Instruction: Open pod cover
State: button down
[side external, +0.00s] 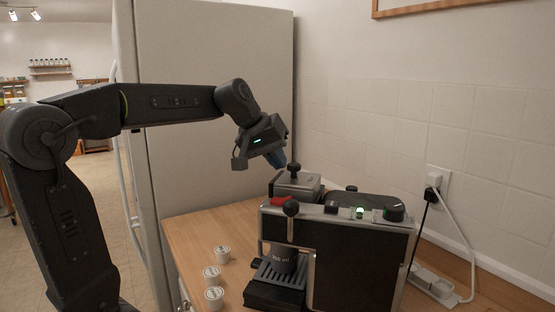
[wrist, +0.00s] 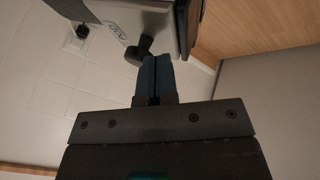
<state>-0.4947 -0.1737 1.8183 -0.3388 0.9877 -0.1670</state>
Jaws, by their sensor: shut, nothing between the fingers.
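The pod machine (side external: 365,255) stands on the wooden counter, black and silver. Its silver pod cover (side external: 297,182) with a black knob (side external: 294,168) is at the top left of the machine and looks closed. My gripper (side external: 280,162) is shut and empty, angled down just left of the knob. Its blue fingertips also show in the wrist view (wrist: 156,62), pressed together. The black knob (wrist: 138,50) appears beside the fingertips there; whether they touch it I cannot tell.
Several white pods (side external: 212,273) sit on the counter (side external: 190,230) left of the machine. A fridge (side external: 215,130) stands behind my arm. Plugs and cables (side external: 434,180) are at the right wall.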

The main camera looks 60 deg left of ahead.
aim_at(314, 178)
jog(key=w+d, duration=0.4)
jog(key=d, duration=0.1)
jog(key=shift+w+d, duration=0.1)
jog(key=shift+w, duration=0.15)
jog(key=shift+s+a+r, duration=0.1)
jog(key=shift+s+a, duration=0.3)
jog(key=shift+s, duration=0.05)
jog(key=shift+s+a+r, duration=0.25)
jog(key=shift+s+a, duration=0.8)
jog(key=shift+s, duration=0.15)
jog(key=v, duration=1)
jog(key=s+d+f+m, duration=0.4)
jog(key=s+d+f, duration=0.2)
jog(key=f, duration=0.4)
jog(key=s+d+f+m+g, duration=0.1)
jog(key=s+d+f+m, duration=0.3)
jog(key=f, duration=0.7)
jog(key=s+d, duration=0.2)
jog(key=s, duration=0.1)
jog(key=shift+d+f+m, duration=0.3)
jog(key=shift+f+m, duration=0.05)
jog(key=shift+m, duration=0.05)
